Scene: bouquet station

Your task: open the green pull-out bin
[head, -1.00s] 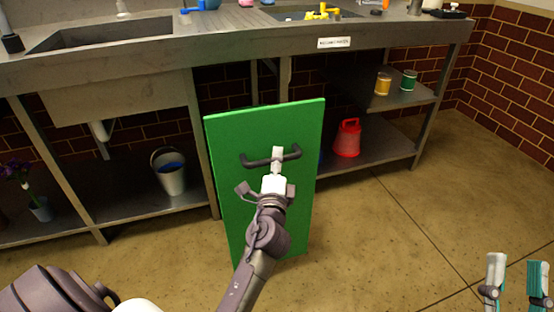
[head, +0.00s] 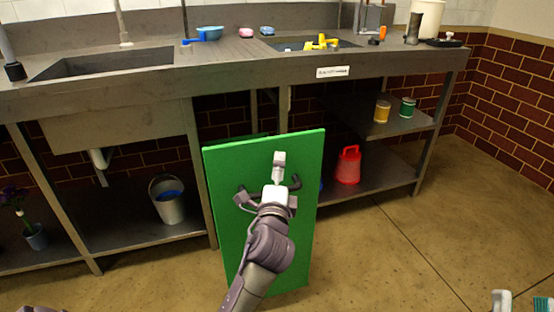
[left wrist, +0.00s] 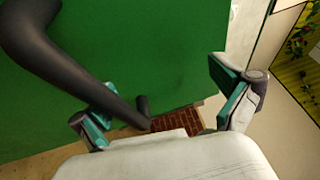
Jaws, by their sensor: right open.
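The green pull-out bin's front panel (head: 230,180) stands upright in the head view, forward of the counter's legs. A strip of green shows behind its top edge. A dark bar handle (head: 296,183) is on the panel, partly hidden by my left gripper (head: 278,175). The left wrist view shows this gripper (left wrist: 165,105) with its teal-padded fingers spread. The handle (left wrist: 50,60) runs past the left finger there, close to it; I cannot tell whether they touch. My right gripper (head: 522,303) is open and empty at the bottom right, cut off by the frame.
A steel counter (head: 390,62) with sinks spans the back. Yellow (head: 382,111) and green (head: 407,107) cans stand above. The floor (head: 400,250) to the right is clear.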

